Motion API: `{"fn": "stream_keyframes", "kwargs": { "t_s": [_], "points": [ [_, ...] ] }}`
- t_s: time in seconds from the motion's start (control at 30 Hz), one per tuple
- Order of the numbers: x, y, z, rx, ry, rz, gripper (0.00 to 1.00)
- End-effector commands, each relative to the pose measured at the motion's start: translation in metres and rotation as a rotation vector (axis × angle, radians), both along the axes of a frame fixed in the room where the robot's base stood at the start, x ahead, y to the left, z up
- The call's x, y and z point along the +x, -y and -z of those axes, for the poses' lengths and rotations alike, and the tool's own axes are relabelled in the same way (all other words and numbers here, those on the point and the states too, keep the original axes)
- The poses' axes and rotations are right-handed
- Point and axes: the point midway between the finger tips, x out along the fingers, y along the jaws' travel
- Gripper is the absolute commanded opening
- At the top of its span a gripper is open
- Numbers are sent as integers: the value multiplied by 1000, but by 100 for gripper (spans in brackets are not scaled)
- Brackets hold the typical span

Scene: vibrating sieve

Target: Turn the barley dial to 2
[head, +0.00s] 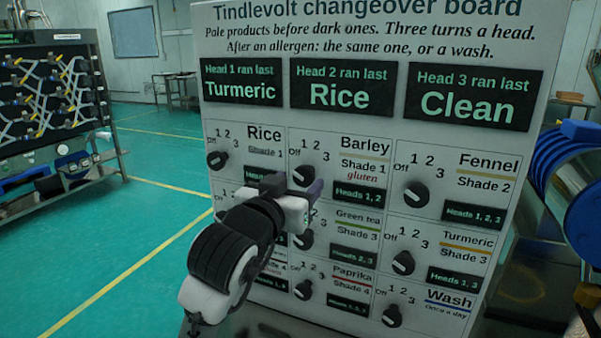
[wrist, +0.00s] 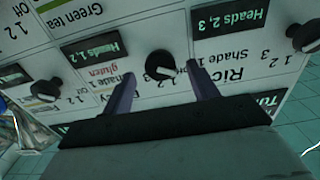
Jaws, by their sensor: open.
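The barley dial (head: 303,174) is a round black knob with a white mark, left of the "Barley, Shade 1, gluten" label on the pale board. The gripper partly hides its cell in the head view. In the wrist view, where the board appears upside down, the barley dial (wrist: 158,64) lies between my two fingertips. Its white mark points lower right there, which is toward Off on the board. My gripper (head: 300,190) is at the board just below the dial; in the wrist view my gripper (wrist: 162,72) is open, with a gap on each side of the dial.
The rice dial (head: 217,160) is to the left and the fennel dial (head: 416,194) to the right. The green tea dial (head: 302,239) is close below my gripper. A blue-rimmed machine (head: 585,200) stands at the right; open green floor lies at the left.

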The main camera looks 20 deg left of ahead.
Motion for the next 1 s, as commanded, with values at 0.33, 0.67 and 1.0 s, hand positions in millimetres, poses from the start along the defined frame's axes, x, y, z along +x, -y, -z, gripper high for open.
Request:
{"fn": "stream_keyframes", "kwargs": {
  "t_s": [0.33,0.67,1.0],
  "points": [
    [26,1,0,0,1,0,59],
    [25,1,0,1,1,0,43],
    [25,1,0,4,1,0,15]
  ]
}}
